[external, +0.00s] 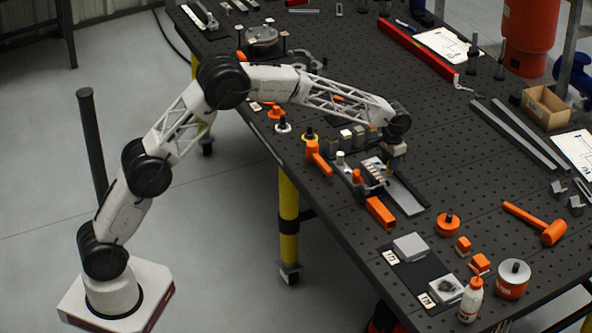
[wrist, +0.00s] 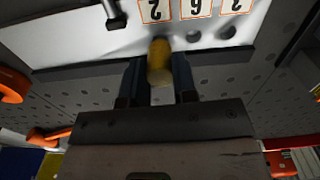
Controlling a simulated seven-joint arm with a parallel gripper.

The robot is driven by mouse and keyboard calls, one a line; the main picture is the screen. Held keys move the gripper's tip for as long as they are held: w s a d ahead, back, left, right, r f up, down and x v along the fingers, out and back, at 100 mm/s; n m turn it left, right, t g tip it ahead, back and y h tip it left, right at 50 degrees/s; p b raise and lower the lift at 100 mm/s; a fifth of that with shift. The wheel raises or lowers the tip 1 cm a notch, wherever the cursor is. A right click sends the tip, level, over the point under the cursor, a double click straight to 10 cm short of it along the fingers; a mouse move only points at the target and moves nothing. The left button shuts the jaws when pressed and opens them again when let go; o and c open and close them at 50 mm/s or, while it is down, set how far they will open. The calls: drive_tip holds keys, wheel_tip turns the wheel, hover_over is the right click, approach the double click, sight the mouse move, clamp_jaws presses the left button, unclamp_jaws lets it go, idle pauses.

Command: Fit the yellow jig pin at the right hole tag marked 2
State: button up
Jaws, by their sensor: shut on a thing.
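My gripper (external: 393,165) is low over a pale metal plate (external: 407,198) on the dark perforated table. In the wrist view its two dark fingers (wrist: 159,72) are shut on the yellow jig pin (wrist: 160,58). The plate (wrist: 80,42) there carries three orange-edged tags: a left one marked 2 (wrist: 153,10), a middle one like 6 or 9 (wrist: 195,8), and a right one marked 2 (wrist: 237,6). Open holes show below the middle tag (wrist: 194,38) and the right tag (wrist: 227,32). The pin covers the spot below the left tag; whether it touches the plate is unclear.
A dark post (wrist: 114,16) stands on the plate left of the tags. An orange clamp (external: 318,157), an orange block (external: 380,212) and small blocks crowd the gripper's left.

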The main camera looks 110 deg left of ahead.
drive_tip(key=shift+f, duration=0.7)
idle(0.3)
drive_tip(key=o, duration=1.2)
drive_tip(key=shift+r, duration=0.2)
drive_tip(key=shift+r, duration=1.3)
drive_tip(key=shift+r, duration=0.15)
drive_tip(key=shift+r, duration=1.85)
